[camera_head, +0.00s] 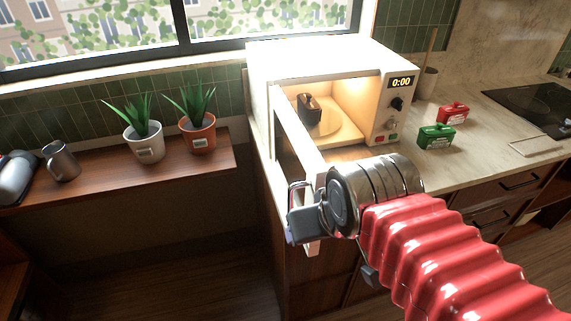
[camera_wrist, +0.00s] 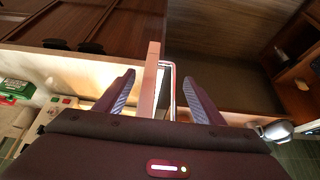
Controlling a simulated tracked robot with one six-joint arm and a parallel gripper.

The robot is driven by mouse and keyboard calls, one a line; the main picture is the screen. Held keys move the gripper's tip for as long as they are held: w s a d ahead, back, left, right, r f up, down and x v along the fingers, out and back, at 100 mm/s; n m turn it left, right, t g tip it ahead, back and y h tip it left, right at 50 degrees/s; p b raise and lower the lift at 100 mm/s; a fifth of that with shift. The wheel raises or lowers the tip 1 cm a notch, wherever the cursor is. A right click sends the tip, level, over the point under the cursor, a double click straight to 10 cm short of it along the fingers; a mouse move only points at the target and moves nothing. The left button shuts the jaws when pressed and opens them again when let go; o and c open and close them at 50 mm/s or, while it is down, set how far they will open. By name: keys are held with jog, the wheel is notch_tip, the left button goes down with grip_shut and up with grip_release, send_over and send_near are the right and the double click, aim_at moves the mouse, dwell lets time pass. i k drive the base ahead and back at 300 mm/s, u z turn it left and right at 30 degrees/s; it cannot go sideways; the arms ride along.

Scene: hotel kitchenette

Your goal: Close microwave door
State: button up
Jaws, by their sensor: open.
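The white microwave (camera_head: 330,58) stands on the counter with its lit inside showing. Its door (camera_head: 297,130) is swung wide open and points out past the counter's front edge. My gripper (camera_head: 299,218) is at the door's free edge and hides part of it. In the wrist view my gripper (camera_wrist: 162,98) is open, with the door's edge (camera_wrist: 151,75) and the pale looped handle (camera_wrist: 173,85) between its spread fingers. I cannot tell whether a finger touches them. A dark brown object (camera_head: 309,106) sits inside on the turntable.
Red (camera_head: 453,112) and green (camera_head: 436,136) boxes stand on the counter right of the microwave, near a black cooktop (camera_head: 535,105). A wooden shelf (camera_head: 100,180) at left holds two potted plants (camera_head: 143,140) and a metal mug (camera_head: 61,161). The floor below is open.

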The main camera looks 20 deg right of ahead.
aim_at(284, 169)
jog(key=k, duration=1.85)
jog(key=u, duration=0.3)
jog(key=i, duration=1)
jog(key=u, duration=0.4)
jog(key=i, duration=1)
jog(key=z, duration=0.15)
